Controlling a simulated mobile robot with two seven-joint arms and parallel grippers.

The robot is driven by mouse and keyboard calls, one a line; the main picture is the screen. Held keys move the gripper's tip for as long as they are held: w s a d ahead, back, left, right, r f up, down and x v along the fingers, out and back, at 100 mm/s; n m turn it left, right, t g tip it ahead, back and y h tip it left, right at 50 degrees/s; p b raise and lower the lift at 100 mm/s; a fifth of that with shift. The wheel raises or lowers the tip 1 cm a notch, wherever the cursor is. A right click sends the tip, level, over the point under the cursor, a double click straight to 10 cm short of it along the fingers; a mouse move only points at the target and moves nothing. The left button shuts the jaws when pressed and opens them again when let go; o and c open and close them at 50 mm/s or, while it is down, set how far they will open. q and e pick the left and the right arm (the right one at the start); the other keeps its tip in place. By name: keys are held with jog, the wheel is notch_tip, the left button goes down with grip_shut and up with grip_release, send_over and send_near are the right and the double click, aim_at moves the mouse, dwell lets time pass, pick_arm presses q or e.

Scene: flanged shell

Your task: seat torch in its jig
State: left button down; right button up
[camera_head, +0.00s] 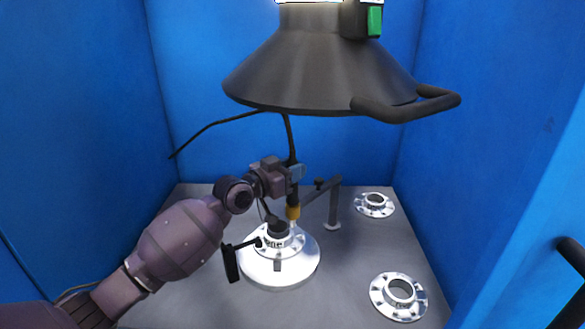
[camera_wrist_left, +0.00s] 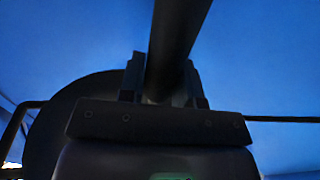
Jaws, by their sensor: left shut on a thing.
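The torch (camera_head: 293,211) is a slim dark body with an amber band near its lower end and a black cable rising from its top. It stands roughly upright above the flanged shell. My left gripper (camera_head: 297,173) is shut around its upper part. In the left wrist view the two fingers (camera_wrist_left: 164,85) grip a dark round shaft, the torch (camera_wrist_left: 177,40). The jig seems to be the grey post (camera_head: 334,205) with a small round foot and a slanted arm, just right of the torch. Whether torch and jig touch, I cannot tell. My right gripper is out of view.
A shiny flanged shell (camera_head: 285,268) on a round base, with a black clamp handle (camera_head: 230,263), stands below the torch. Loose flanges lie at right (camera_head: 382,297) and back right (camera_head: 362,207). A big dark hood (camera_head: 310,75) hangs overhead. Blue walls enclose the grey table.

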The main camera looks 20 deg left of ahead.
pick_arm(q)
jog(key=shift+f, duration=0.35)
jog(key=c, duration=0.7)
grip_release()
jog(key=shift+f, duration=0.1)
jog(key=shift+c, duration=0.2)
jog(key=v, duration=1)
jog(key=shift+s+a+b, duration=0.25)
jog(key=shift+s+b, duration=0.05)
jog(key=shift+b, duration=0.05)
